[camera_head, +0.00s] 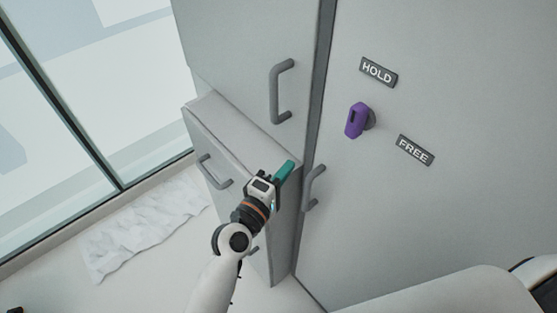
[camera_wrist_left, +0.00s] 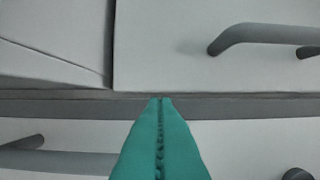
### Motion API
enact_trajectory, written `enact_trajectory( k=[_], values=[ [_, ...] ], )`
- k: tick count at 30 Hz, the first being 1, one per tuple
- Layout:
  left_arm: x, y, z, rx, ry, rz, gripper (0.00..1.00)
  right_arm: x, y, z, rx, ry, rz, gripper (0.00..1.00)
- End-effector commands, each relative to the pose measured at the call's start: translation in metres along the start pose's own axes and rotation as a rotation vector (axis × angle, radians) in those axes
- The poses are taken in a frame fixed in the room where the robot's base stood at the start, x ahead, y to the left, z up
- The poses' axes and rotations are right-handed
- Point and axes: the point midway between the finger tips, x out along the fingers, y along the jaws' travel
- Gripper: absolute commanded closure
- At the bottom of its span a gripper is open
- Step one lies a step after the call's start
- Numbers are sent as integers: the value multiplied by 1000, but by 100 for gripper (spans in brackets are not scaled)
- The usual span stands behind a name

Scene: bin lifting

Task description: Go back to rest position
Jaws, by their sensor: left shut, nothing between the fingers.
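My left gripper (camera_head: 284,171) has teal fingers and is shut with nothing between them. In the head view it is in front of the grey cabinet, by the upper right corner of a low drawer unit (camera_head: 285,238). In the left wrist view the closed teal fingers (camera_wrist_left: 160,100) point at a dark seam between pale panels. Whether the fingertips touch the cabinet cannot be told. My right gripper is not in view; a pale arm link of mine crosses the lower right of the head view.
A tall grey cabinet (camera_head: 245,45) has a bar handle (camera_head: 280,92). The panel (camera_head: 450,70) at right carries a purple knob (camera_head: 356,120) between HOLD (camera_head: 378,72) and FREE (camera_head: 415,150) labels. A drawer handle (camera_head: 212,172) juts out left of my gripper. A crumpled white sheet (camera_head: 145,228) lies by the window.

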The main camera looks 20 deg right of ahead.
Motion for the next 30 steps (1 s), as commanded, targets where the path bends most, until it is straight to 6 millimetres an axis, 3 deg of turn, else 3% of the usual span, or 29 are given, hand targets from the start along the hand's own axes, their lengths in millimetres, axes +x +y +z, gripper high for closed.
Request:
enact_trajectory(
  k=[9,20,23,25,30],
  values=[
    [-25,2,-41,-2,-1,1,100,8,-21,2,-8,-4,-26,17],
    [-30,7,-48,8,-4,14,100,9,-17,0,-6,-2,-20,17],
    [-32,36,-43,42,-14,70,100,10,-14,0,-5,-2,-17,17],
    [-36,72,-38,87,-24,141,100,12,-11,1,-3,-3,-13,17],
    [-68,192,-20,244,-32,384,100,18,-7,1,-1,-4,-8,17]
  ],
)
